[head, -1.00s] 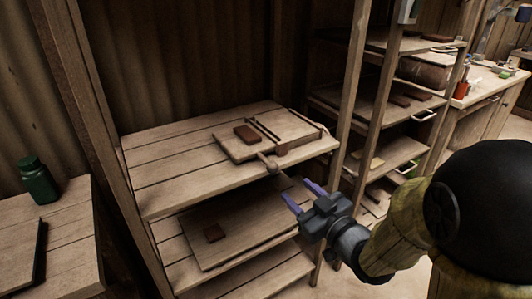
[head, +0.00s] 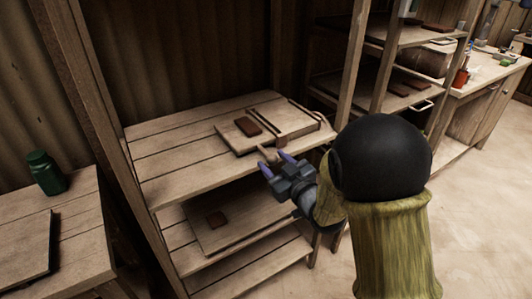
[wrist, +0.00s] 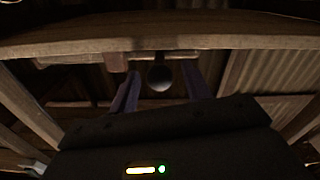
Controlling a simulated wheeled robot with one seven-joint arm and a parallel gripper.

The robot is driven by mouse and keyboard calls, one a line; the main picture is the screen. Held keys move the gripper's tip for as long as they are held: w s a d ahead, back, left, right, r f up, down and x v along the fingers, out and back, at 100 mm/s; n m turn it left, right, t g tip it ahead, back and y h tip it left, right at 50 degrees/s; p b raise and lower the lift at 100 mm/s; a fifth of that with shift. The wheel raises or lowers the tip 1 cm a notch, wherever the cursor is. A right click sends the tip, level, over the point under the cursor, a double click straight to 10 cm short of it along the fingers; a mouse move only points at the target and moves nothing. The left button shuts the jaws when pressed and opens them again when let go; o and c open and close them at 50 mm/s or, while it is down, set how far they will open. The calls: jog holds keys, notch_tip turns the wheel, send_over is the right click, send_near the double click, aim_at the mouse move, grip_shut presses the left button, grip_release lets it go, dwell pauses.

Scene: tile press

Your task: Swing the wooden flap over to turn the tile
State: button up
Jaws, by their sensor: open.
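The wooden tile press (head: 237,142) lies on the upper shelf, with a reddish-brown tile (head: 248,127) flat on its left part. Dark strips and a thin rod cross its middle and right; I cannot tell exactly where the flap ends. A round wooden knob (head: 268,155) sticks out at the press's front edge. My gripper (head: 276,164) is open at the shelf's front edge, fingertips close to the knob. In the wrist view, the knob (wrist: 160,77) appears between the two spread fingers, with a gap on both sides.
The shelf's front edge (wrist: 240,42) spans the wrist view. Rack posts stand at both sides. A green bottle (head: 46,173) stands on the left table. The upper shelf's left part is clear.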

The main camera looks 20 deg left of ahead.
aim_at(266, 151)
jog(key=x, duration=0.4)
jog(key=shift+w+a, duration=0.25)
jog(key=shift+a, duration=0.05)
jog(key=shift+c, duration=0.4)
grip_shut()
